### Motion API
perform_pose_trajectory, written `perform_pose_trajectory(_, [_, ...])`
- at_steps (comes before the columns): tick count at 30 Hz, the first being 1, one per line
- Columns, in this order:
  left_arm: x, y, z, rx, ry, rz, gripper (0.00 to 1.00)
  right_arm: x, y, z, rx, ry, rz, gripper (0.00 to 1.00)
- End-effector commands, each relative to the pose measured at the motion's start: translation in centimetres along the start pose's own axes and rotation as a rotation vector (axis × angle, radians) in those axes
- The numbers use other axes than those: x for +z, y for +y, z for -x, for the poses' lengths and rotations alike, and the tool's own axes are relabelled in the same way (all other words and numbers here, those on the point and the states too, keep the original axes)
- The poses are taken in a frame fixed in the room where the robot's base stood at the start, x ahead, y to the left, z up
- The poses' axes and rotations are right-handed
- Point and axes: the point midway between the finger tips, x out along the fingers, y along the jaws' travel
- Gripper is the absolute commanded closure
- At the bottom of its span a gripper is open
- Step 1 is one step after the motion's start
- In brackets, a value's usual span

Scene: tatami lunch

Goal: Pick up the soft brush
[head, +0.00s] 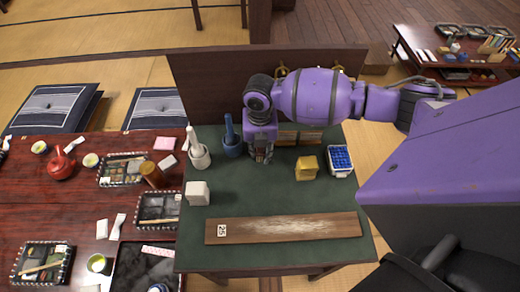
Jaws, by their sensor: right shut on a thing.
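My right gripper (262,156) points down over the back middle of the green-topped bench (240,205). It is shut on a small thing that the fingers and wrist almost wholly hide. I cannot make out its shape, or whether it is the soft brush. No soft brush shows clearly elsewhere on the bench. From this view I cannot tell whether the held thing touches the bench top. My left gripper is out of view.
Left of the gripper stand a blue mortar with pestle (232,146) and a white one (200,157). A white block (197,194), a yellow block (306,168) and a tray of blue pieces (341,160) lie around. A wooden board (290,228) lies in front.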

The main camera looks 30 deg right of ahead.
Motion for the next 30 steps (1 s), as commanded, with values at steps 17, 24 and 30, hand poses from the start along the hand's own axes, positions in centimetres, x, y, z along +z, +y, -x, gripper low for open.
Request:
perform_pose_trajectory(17, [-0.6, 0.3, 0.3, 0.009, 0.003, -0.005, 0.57, -6.2, -1.8, 9.6, -0.001, -0.002, 0.005, 1.00])
perform_pose_trajectory(24, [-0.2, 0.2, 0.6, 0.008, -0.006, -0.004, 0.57, -11.0, -3.0, 11.6, 0.000, -0.001, 0.003, 1.00])
perform_pose_trajectory(30, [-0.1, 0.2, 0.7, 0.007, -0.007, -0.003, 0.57, -13.0, -3.6, 12.5, -0.001, 0.000, 0.001, 1.00])
